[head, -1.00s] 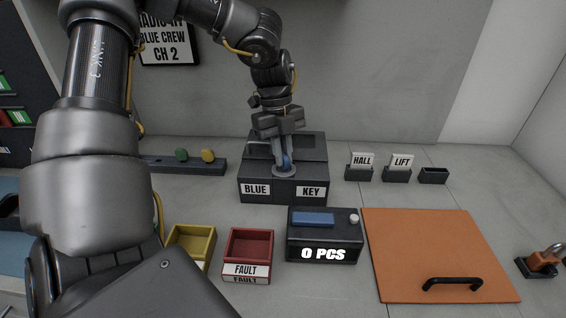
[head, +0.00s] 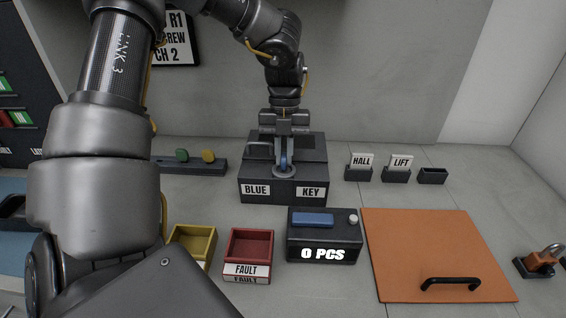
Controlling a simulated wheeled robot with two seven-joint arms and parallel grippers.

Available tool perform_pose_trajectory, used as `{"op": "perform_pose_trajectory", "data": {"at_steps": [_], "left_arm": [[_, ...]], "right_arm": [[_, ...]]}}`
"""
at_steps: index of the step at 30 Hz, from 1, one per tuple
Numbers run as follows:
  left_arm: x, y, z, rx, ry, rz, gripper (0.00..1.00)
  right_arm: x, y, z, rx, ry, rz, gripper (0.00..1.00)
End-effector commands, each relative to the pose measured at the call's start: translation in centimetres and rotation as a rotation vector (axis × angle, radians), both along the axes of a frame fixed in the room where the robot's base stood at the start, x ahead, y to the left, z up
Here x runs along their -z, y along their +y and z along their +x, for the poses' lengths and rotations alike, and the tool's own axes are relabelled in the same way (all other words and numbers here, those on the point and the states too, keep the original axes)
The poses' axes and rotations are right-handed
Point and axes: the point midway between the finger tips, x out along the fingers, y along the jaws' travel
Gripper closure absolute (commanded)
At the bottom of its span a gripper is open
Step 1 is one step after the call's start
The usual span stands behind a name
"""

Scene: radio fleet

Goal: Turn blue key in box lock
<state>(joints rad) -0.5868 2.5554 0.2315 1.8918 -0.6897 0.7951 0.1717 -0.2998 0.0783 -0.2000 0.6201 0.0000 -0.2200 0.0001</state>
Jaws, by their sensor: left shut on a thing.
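The dark lock box (head: 284,190) stands at the back middle of the counter, with the labels BLUE and KEY on its front. The blue key (head: 284,165) stands in the round lock on the box's top. My left gripper (head: 284,152) points down over the box and is shut on the key, which shows as a small blue part between its fingers. The lower part of the key is hidden in the lock. My right gripper is not in view.
In front of the box are a yellow tray (head: 194,238), a red FAULT tray (head: 250,244) and a counter unit (head: 324,240) reading 0 PCS. HALL (head: 361,162) and LIFT (head: 401,163) tags stand right. An orange panel (head: 435,250) lies front right.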

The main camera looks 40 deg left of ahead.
Motion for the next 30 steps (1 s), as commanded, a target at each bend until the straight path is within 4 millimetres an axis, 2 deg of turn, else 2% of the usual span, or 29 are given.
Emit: {"op": "perform_pose_trajectory", "data": {"at_steps": [12,23,24,30], "left_arm": [[-0.2,-0.1,0.1,0.264,0.002,0.0,1.0],[0.0,-0.2,0.1,0.318,0.0,0.0,1.0],[0.0,-0.1,0.1,0.318,0.0,0.0,0.87],[0.0,-0.1,0.1,0.316,0.0,0.0,0.62]], "right_arm": [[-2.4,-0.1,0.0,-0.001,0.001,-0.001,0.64],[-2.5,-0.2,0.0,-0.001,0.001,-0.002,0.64],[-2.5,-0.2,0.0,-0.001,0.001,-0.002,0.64],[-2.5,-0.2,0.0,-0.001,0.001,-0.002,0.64]]}}
